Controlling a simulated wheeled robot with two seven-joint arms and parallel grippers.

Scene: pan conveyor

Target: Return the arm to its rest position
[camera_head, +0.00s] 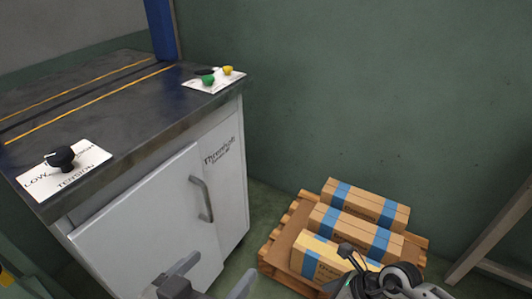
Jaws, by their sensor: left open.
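My left gripper (213,275) shows at the bottom edge, left of centre. Its two grey fingers are spread apart with nothing between them. It appears in front of the white cabinet's lower part, clear of the worktop. The rest of my left arm is cut off by the frame.
A dark worktop (120,112) carries a tension knob (62,158) and green (208,79) and yellow (228,70) buttons. The white cabinet (150,215) has a handle. Boxes (366,203) lie on a pallet (283,238).

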